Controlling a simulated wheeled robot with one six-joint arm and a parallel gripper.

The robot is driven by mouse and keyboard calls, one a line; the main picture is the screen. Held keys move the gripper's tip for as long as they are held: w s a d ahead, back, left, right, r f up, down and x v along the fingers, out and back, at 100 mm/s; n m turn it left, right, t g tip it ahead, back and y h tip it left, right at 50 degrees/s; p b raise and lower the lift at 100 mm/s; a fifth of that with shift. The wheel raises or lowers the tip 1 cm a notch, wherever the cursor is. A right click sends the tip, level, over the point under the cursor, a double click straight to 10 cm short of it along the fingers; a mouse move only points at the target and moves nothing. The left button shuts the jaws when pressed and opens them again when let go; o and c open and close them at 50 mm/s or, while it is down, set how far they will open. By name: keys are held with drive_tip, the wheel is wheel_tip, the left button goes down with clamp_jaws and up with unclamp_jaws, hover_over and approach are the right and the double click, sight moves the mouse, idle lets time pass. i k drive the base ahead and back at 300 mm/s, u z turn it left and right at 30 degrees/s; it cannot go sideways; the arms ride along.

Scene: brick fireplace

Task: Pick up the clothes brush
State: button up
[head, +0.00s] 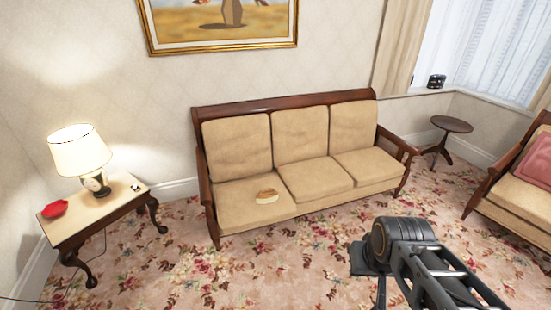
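The clothes brush (266,196), small with a tan-brown top and a paler lower part, lies on the left seat cushion of the beige three-seat sofa (312,179), near its front edge. My dark grey arm reaches in from the lower right, over the carpet in front of the sofa. My gripper (372,270) seems to be the dark part at the arm's end. It is well apart from the brush, to its right and nearer to me. Its fingers are not clear, so I cannot tell whether it is open or shut.
A side table (84,220) at left bears a lit lamp (80,155), a red item (54,208) and a small dark item (136,188). A round table (451,124) stands right of the sofa. Another sofa (519,190) is at the right edge. The carpet (265,262) before the sofa is clear.

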sight(267, 196)
drive_tip(key=i, duration=2.55)
drive_tip(key=u, duration=3.2)
